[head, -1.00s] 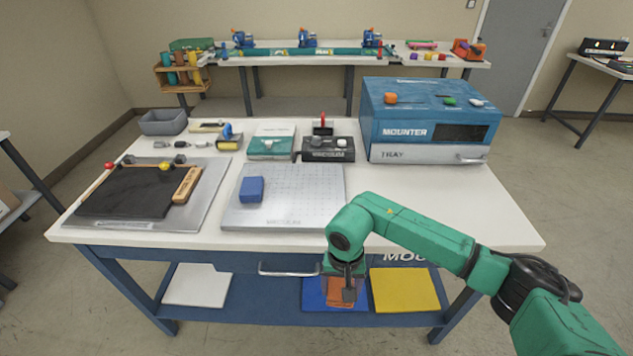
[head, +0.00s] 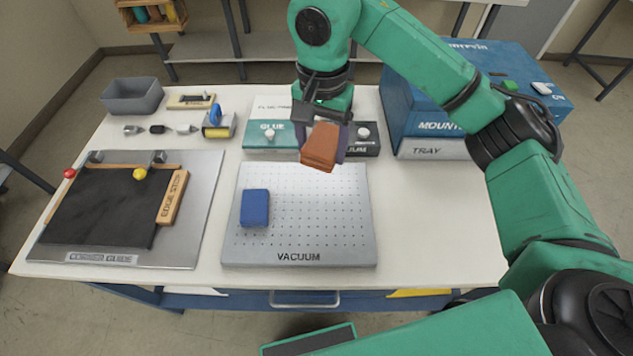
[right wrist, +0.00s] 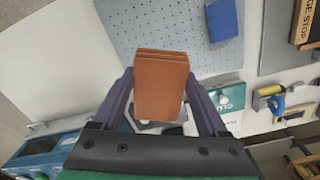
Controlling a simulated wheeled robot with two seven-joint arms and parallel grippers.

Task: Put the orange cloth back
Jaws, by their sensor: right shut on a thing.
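The orange cloth (head: 321,146) is a small folded pad. My right gripper (head: 325,128) is shut on it and holds it above the back edge of the perforated vacuum plate (head: 300,255). In the right wrist view the cloth (right wrist: 160,85) sits between the two purple-grey fingers of the right gripper (right wrist: 163,92), tilted a little, with the plate (right wrist: 160,25) beyond it. A blue pad (head: 255,208) lies on the left part of the plate, apart from the cloth. My left gripper is not in view.
The glue box (head: 268,137) and the blue mounter (head: 420,120) with its tray stand at the back. A dark board (head: 100,205) with an edge stop lies at left. A grey bin (head: 132,97) and small tools are behind it. The table right of the plate is clear.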

